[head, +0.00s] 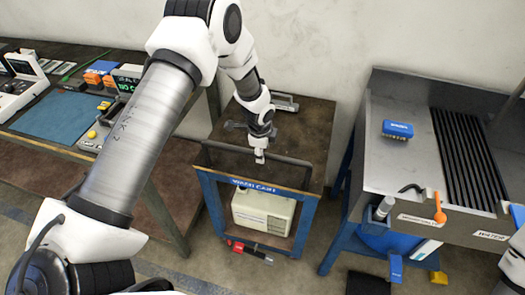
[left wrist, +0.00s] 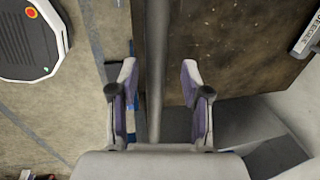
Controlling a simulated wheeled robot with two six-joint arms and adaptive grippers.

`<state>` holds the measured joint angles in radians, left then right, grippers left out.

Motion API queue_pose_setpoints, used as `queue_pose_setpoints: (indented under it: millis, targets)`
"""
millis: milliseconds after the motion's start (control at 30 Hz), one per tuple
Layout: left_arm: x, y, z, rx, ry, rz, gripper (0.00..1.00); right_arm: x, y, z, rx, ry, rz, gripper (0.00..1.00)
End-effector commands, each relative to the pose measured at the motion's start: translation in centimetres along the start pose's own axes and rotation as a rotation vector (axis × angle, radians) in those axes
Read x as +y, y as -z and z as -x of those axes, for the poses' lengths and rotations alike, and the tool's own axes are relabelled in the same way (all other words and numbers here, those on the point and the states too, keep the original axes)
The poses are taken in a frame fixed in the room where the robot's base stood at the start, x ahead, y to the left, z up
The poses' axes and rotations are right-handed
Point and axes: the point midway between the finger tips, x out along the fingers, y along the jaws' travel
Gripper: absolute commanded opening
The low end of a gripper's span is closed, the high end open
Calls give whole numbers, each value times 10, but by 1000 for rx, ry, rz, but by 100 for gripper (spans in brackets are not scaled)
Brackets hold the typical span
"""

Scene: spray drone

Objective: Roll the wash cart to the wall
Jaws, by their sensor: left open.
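The wash cart (head: 312,125) has a brown top, a blue frame and a "WASH CART" label on its front. It stands between a bench and a metal sink unit, with the pale wall (head: 320,35) behind it. A grey handle bar (head: 290,160) runs along its front edge. My left gripper (head: 260,157) is at this bar, pointing down. In the left wrist view the bar (left wrist: 156,70) passes between the two spread fingers (left wrist: 158,105), with a gap on each side. My right gripper is out of view.
A cream canister (head: 263,212) sits on the cart's lower shelf. A red and black item (head: 250,252) is low at the cart's front. The sink unit (head: 405,165) stands close on the right, the workbench (head: 60,105) on the left. Open floor lies in front.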

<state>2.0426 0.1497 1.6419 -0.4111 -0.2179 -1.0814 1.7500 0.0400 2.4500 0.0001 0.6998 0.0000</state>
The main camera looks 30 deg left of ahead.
Motion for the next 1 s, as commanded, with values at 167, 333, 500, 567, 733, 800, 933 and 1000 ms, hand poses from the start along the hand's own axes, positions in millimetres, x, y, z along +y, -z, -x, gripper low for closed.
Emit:
queue_pose_setpoints:
  millis: [167, 333, 500, 567, 733, 800, 933, 1000]
  targets:
    - [-2, 0, 32, 2, 4, 1, 48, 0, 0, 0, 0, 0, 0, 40]
    - [-2, 0, 77, 2, 2, 1, 48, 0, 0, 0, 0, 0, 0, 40]
    - [-3, 0, 107, 2, 1, 1, 48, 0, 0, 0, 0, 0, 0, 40]
    - [-2, 0, 111, 1, -1, 1, 48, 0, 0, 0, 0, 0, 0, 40]
    - [-2, -1, 114, 1, -2, 1, 48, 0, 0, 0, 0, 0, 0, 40]
    - [-2, -1, 114, 1, -2, 0, 48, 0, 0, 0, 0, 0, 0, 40]
    - [-2, -1, 114, 1, -2, 0, 48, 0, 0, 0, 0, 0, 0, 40]
    - [-2, -1, 114, 1, -2, 0, 48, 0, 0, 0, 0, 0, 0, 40]
